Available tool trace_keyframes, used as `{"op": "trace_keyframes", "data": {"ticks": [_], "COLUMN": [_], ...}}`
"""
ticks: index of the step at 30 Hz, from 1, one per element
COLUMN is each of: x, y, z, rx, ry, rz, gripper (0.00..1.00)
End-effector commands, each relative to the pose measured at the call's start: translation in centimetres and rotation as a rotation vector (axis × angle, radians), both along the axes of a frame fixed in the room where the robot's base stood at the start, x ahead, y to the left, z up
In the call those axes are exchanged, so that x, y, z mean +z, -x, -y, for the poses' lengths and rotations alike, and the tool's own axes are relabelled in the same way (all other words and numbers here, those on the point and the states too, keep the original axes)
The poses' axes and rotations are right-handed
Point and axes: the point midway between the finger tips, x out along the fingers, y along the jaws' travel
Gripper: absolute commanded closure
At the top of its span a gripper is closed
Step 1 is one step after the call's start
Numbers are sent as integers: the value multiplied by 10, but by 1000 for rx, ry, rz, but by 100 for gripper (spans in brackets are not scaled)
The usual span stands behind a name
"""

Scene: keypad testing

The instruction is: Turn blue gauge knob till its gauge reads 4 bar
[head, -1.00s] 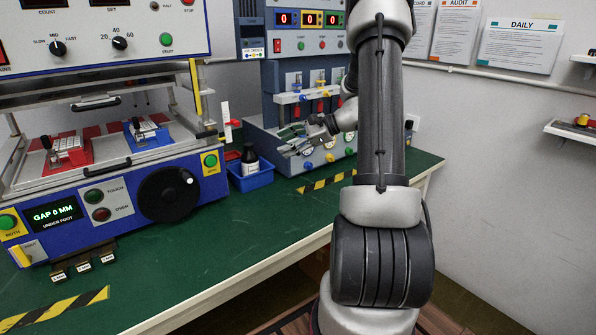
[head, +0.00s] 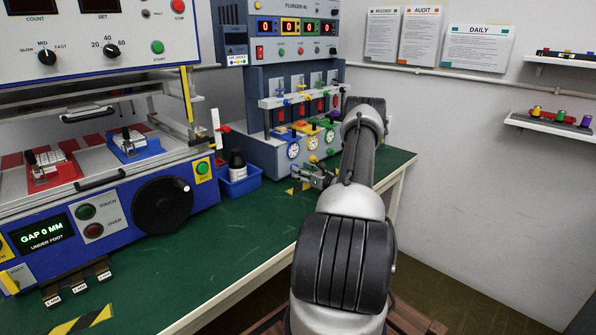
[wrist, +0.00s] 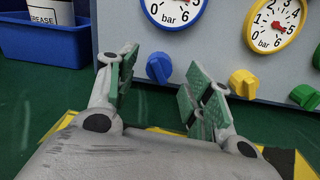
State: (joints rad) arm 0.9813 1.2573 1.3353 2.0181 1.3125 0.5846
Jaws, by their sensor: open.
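The blue gauge (wrist: 172,10) is a white dial with a blue rim, cut off by the top edge of the wrist view, so its reading is not clear. It also shows in the head view (head: 293,150), too small to read. The blue knob (wrist: 159,68) sits below that dial on the grey panel. My gripper (wrist: 164,80) is open and empty. In the wrist view the blue knob shows between its fingers, beyond the tips and apart from them. In the head view my gripper (head: 316,176) is low in front of the panel.
A yellow gauge (wrist: 276,22) and yellow knob (wrist: 243,83) are right of the blue ones, with a green knob (wrist: 305,97) beyond. A blue bin (wrist: 45,42) with a bottle stands left.

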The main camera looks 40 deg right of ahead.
Motion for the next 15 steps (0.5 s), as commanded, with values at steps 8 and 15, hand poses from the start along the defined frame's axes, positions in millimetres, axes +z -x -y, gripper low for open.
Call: {"op": "trace_keyframes", "data": {"ticks": [8, 15], "x": [1, 1], "y": [-22, -22], "z": [-2, -2], "rx": [1, 1], "ry": [1, 1], "rz": [0, 0], "gripper": [49, 54]}}
